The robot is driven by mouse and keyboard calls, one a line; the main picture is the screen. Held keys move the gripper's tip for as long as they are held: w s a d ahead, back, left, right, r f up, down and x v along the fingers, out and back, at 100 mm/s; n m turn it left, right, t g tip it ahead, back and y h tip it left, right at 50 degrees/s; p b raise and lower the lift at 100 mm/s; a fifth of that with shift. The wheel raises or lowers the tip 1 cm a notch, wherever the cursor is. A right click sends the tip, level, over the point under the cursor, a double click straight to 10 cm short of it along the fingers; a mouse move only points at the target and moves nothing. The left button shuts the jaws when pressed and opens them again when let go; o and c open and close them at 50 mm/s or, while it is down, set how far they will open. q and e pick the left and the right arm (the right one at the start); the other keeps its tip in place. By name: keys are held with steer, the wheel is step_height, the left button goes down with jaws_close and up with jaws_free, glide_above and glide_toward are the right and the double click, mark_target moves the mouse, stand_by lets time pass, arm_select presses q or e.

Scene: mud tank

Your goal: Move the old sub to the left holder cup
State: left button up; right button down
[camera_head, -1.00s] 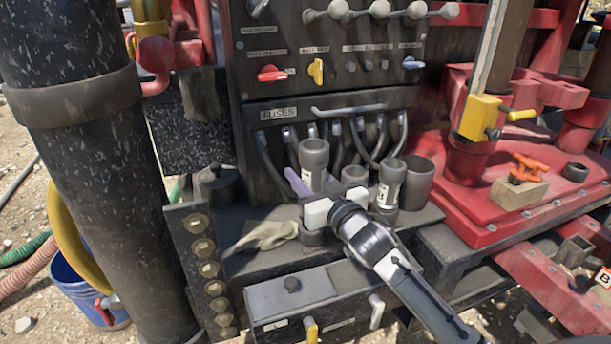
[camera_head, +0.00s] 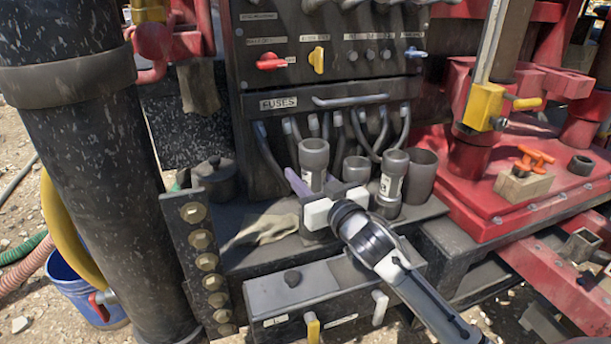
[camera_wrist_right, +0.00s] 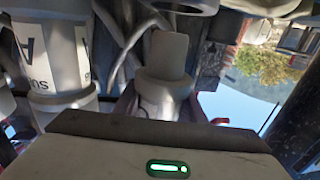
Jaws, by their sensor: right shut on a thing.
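My right gripper (camera_head: 318,212) is shut on a grey cylindrical sub (camera_head: 314,158), which I take to be the old sub. It stands upright with its top above the jaws. The left holder cup is mostly hidden behind my gripper, so I cannot tell whether the sub's foot is seated in it. A short grey cup (camera_head: 356,168) is just right of the sub. A second, labelled sub (camera_head: 392,180) stands farther right. In the right wrist view that sub (camera_wrist_right: 60,55) shows an "A" label, and a grey cylinder (camera_wrist_right: 163,90) is ahead of the jaw. My left gripper is not in view.
A wide dark cup (camera_head: 421,178) stands right of the labelled sub. A cloth glove (camera_head: 260,229) and a lidded pot (camera_head: 214,178) are on the shelf to the left. The fuse panel (camera_head: 330,100) with its cables rises close behind. A drawer box (camera_head: 340,295) projects below.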

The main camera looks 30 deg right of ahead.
steer(key=shift+f+b, duration=2.1)
steer(key=shift+f, duration=0.25)
steer(key=shift+f, duration=0.4)
steer(key=shift+f+b, duration=0.35)
steer(key=shift+f, duration=0.05)
steer(key=c, duration=1)
jaws_free()
steer(key=shift+f, duration=0.1)
steer(key=shift+c, duration=0.2)
